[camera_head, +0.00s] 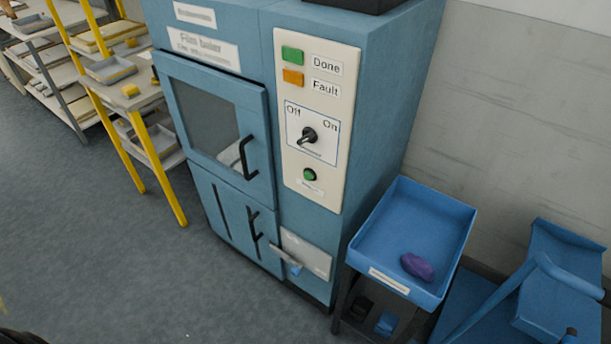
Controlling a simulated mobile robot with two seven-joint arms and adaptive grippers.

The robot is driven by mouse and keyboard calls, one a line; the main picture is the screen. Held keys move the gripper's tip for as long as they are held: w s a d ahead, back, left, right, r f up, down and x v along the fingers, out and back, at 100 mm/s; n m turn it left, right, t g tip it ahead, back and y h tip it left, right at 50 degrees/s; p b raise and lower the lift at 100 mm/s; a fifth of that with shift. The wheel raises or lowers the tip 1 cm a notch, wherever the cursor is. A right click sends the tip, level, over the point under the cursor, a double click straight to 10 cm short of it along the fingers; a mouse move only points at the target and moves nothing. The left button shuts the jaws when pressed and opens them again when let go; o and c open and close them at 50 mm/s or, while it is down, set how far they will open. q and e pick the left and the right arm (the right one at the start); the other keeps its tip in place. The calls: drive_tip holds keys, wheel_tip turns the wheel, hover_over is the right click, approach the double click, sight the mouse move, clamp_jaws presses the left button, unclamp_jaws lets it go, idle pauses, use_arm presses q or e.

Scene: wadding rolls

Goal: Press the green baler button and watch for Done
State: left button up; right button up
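A blue film baler (352,140) stands in the middle of the head view. Its cream control panel (335,60) faces me. The round green button (309,174) sits low on the panel, above a small label. The green Done lamp (292,54) is at the top of the panel, and the orange Fault lamp (292,77) is below it. I cannot tell whether either lamp is lit. A black rotary switch (307,135) sits between the Off and On marks; its pointer looks turned toward the lower left.
A blue tray (398,218) holding a purple item (417,266) stands on a stand right of the baler. A blue cart (563,262) is at the far right. Yellow-framed shelving (122,150) stands at the left. The grey floor (120,275) in front is open.

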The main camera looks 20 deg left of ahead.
use_arm(q)
clamp_jaws()
drive_tip(key=shift+a, duration=0.15)
idle(1.2)
